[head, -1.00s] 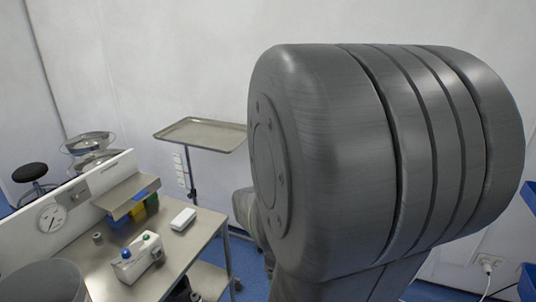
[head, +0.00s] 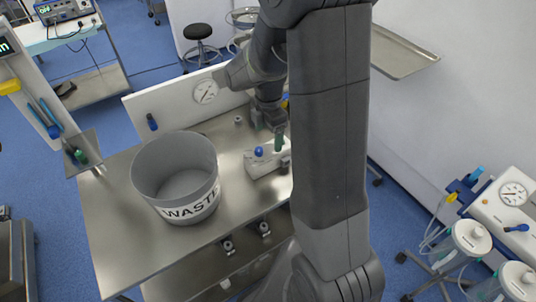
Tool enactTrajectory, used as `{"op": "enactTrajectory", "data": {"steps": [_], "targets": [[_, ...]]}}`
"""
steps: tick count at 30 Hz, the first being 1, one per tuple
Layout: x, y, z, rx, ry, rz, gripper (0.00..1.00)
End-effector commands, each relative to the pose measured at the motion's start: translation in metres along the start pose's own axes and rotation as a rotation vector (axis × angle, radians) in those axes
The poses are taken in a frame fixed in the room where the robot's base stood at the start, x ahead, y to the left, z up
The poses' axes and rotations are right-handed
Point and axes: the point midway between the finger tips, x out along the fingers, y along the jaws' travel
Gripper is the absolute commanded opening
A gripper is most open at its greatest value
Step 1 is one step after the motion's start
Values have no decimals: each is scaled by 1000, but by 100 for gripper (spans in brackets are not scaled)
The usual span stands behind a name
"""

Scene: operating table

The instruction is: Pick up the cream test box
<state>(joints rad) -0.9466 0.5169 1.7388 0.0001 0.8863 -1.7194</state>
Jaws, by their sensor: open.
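The cream test box (head: 262,165), with a blue knob and a green knob on top, sits on the steel table (head: 115,215) to the right of the waste bin. Its right end is hidden behind my arm. My gripper (head: 274,130) points down over the right part of the box, close to the green knob. It is open, and nothing shows held in it. Whether the fingers touch the box or the knob cannot be told.
The grey waste bin (head: 160,190) stands open on the table left of the box. A white back panel with a dial (head: 206,92) rises behind. A small metal part (head: 238,120) lies near the panel. The table's front left is clear. A steel tray (head: 400,52) stands at the back right.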

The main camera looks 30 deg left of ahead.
Motion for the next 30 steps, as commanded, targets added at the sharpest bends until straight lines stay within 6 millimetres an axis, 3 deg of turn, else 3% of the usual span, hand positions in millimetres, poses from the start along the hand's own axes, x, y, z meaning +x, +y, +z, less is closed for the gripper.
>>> {"op": "enactTrajectory", "data": {"steps": [3, 11, 21, 30], "targets": [[17, -1, 0, 1, 0, -3, 80], [32, -2, 0, 2, 0, -2, 80], [72, -5, -2, 2, 0, -3, 80], [80, -5, -2, 2, 0, 1, 80]]}}
